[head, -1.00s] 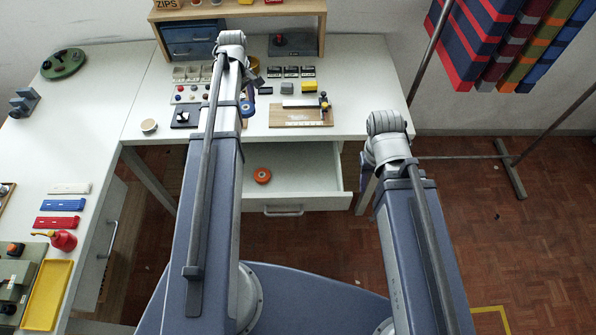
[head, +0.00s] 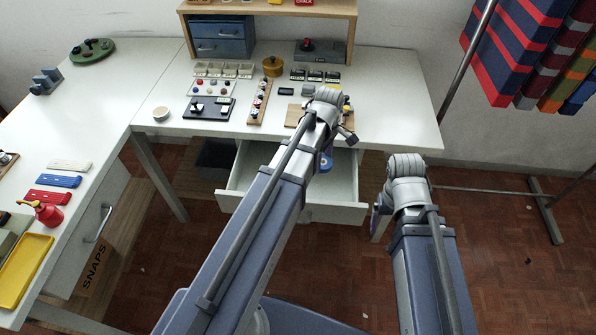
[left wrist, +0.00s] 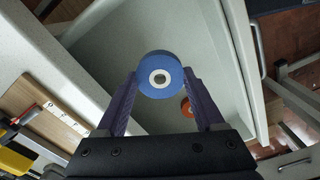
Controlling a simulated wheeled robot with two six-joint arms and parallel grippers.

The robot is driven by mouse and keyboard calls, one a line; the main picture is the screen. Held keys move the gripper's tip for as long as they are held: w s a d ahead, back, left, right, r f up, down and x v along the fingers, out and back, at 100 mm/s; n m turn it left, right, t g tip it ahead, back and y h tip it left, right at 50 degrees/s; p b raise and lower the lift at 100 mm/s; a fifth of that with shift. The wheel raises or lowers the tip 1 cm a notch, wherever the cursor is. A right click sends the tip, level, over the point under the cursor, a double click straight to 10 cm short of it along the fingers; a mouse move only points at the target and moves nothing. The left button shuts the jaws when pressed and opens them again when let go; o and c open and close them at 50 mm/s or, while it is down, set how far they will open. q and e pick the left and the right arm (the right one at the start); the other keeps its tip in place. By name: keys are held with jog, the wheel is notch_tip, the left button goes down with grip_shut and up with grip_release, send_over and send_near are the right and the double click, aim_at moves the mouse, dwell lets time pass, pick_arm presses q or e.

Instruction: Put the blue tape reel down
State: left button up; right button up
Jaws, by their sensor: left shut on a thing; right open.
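The blue tape reel (head: 325,162) shows just beyond my left wrist in the head view, over the open drawer (head: 346,211). In the left wrist view the blue reel (left wrist: 160,66) sits between the two fingertips of my left gripper (left wrist: 160,88), which is shut on it. The drawer floor (left wrist: 120,60) lies below it. An orange reel (left wrist: 187,107) lies in the drawer, partly covered by a finger. My arm hides it in the head view. My right gripper (head: 378,220) is open, low to the right of the drawer, mostly hidden by its wrist.
The white table (head: 395,105) above the drawer carries a wooden board (head: 292,116), a dark tray (head: 208,108) and small parts. A shelf with blue drawers (head: 221,37) stands at the back. Striped cloths (head: 520,45) hang at the right. The floor right of the table is mostly clear.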

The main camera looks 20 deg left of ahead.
aim_at(322, 186)
pick_arm(q)
jog(key=f+b, duration=0.6)
jog(key=f, duration=0.1)
jog(key=f+b, duration=0.3)
jog(key=b, duration=0.1)
jog(key=shift+s+d+f, duration=0.1)
jog(key=shift+d+f, duration=0.05)
jog(key=shift+d, duration=0.1)
jog(key=shift+f, duration=0.1)
jog(key=shift+f, duration=0.15)
jog(key=o, duration=1.3)
notch_tip(322, 186, up, 12)
jog(key=p, duration=1.2)
jog(key=shift+r, duration=0.25)
